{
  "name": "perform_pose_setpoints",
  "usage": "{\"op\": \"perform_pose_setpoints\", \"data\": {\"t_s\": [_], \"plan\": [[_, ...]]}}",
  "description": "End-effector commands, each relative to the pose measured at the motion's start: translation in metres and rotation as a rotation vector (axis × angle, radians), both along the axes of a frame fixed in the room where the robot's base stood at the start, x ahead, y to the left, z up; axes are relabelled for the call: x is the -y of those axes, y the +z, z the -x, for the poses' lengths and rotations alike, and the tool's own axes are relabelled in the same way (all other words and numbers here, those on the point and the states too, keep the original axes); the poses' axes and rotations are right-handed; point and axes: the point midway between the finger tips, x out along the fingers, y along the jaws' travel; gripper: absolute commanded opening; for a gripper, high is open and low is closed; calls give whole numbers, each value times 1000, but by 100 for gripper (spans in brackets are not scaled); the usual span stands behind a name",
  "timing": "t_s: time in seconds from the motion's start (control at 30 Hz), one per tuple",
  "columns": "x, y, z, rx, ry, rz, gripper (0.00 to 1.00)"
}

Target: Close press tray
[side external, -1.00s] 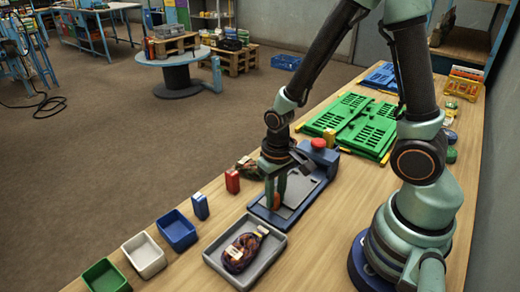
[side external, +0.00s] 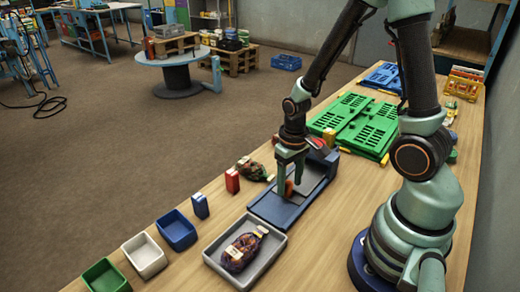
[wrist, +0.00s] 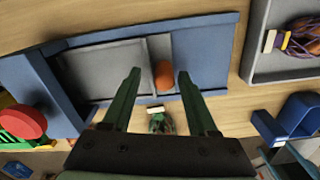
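The press (side external: 272,211) is a long blue frame on the bench, with a raised head and a red button (wrist: 22,122) at one end. Its grey press tray (wrist: 103,70) lies in the frame near the head, with bare blue base at the other end. An orange-red knob (wrist: 164,76) stands at the tray's outer end. My gripper (wrist: 160,74) has its two green fingers apart, with the knob between the tips in the wrist view. I cannot tell whether a finger touches it. In the side view my gripper (side external: 289,193) points down over the tray and partly hides it.
A grey bin (side external: 211,261) with a purple-brown sack (side external: 240,252) stands at the press's near end. Another sack (side external: 251,169) lies beside the press. Red (side external: 232,181) and blue (side external: 200,206) small boxes and open blue, white and green bins line the left edge. Green crates (side external: 366,130) lie beyond.

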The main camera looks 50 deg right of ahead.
Motion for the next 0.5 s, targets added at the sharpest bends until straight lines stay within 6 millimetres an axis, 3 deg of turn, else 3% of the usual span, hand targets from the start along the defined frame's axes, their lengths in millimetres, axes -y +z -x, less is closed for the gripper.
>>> {"op": "perform_pose_setpoints", "data": {"t_s": [0.27,0.5], "plan": [[-1,3,0,0,2,0,59],[-1,31,-1,6,3,1,59]]}}
